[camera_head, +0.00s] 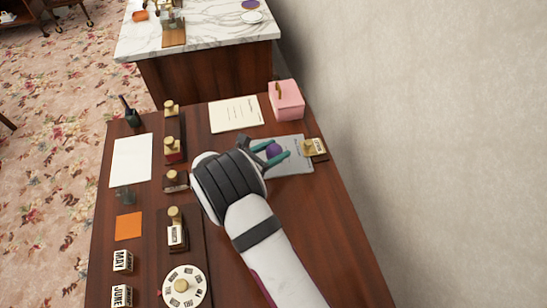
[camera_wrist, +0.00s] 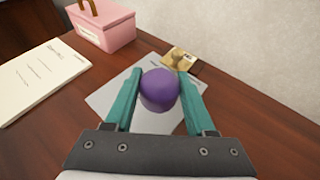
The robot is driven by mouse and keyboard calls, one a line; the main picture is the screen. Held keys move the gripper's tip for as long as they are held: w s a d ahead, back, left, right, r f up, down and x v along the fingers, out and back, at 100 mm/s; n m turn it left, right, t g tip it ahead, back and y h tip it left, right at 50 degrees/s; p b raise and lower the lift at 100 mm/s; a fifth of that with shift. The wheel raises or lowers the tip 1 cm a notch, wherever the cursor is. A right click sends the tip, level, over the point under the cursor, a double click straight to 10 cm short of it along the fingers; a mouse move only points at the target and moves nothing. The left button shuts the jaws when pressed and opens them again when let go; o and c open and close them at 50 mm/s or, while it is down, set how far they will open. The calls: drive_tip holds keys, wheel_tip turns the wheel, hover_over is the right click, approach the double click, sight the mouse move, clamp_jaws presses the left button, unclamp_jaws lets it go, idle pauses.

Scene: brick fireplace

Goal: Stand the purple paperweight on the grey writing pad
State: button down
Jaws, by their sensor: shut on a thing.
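The purple paperweight (camera_head: 274,151) is a rounded, dome-topped piece between the teal fingers of my gripper (camera_head: 271,153). In the wrist view the paperweight (camera_wrist: 159,89) sits upright between both fingertips (camera_wrist: 160,92), which are shut on it. The grey writing pad (camera_head: 296,164) lies flat on the desk under the gripper, and in the wrist view the pad (camera_wrist: 108,100) shows around and below the paperweight. The paperweight is over the pad. I cannot tell whether its base touches the pad. My gripper hides part of the pad's left side.
A brass-knobbed stamp (camera_head: 315,148) stands at the pad's right edge, close to the fingers. A pink box (camera_head: 286,100) and a printed sheet (camera_head: 236,114) lie beyond the pad. Several stamps and a round dial (camera_head: 184,287) are on the left. The wall is close on the right.

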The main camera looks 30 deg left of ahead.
drive_tip(key=shift+s+a+f, duration=0.1)
drive_tip(key=shift+a+f, duration=0.05)
drive_tip(key=shift+f, duration=0.95)
drive_tip(key=shift+a+f, duration=0.15)
drive_tip(key=shift+f, duration=0.95)
drive_tip(key=shift+f, duration=0.1)
drive_tip(key=shift+c, duration=1.2)
unclamp_jaws()
